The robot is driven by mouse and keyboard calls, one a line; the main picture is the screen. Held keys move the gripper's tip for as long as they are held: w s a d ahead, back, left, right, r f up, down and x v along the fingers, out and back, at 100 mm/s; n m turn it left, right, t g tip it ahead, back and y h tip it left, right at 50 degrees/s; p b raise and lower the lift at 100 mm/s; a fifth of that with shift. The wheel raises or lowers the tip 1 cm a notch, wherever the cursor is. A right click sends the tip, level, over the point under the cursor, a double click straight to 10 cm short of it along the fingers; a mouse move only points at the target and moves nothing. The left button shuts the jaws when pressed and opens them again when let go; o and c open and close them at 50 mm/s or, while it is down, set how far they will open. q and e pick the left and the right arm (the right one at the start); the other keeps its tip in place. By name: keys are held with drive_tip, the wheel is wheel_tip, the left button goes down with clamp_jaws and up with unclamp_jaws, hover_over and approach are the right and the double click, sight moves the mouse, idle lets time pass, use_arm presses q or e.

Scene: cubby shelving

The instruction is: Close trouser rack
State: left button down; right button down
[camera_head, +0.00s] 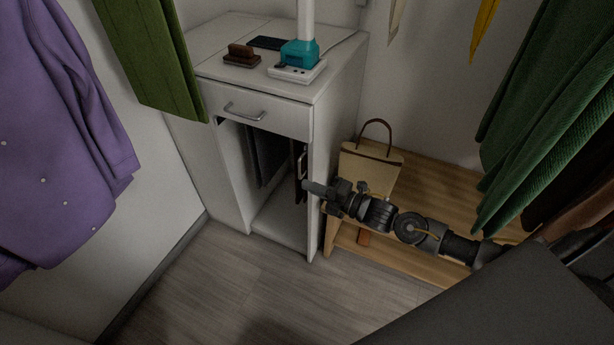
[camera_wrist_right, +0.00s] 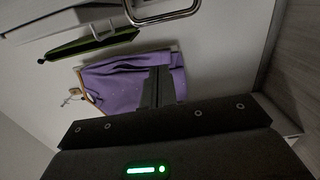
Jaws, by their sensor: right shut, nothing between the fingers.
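The trouser rack (camera_head: 301,172) shows as a dark upright piece near the right side of the open compartment, below the drawer of the white cabinet (camera_head: 320,130). Dark trousers (camera_head: 264,155) hang in the compartment. How far the rack stands out is hard to tell. My right gripper (camera_head: 309,186) is shut and empty, by the cabinet's front right edge and close to the rack's lower end; I cannot tell if they touch. Its shut fingers (camera_wrist_right: 158,88) also show in the right wrist view. My left gripper is not in view.
A wooden bench (camera_head: 430,185) with a beige bag (camera_head: 371,168) stands to the right. Purple (camera_head: 65,130) and green (camera_head: 560,110) clothes hang at the sides. The floor in front is clear.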

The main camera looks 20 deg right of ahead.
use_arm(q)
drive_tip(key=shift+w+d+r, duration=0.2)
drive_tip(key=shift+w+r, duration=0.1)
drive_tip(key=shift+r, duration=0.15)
use_arm(e)
drive_tip(key=v, duration=0.7)
drive_tip(key=shift+f, duration=0.15)
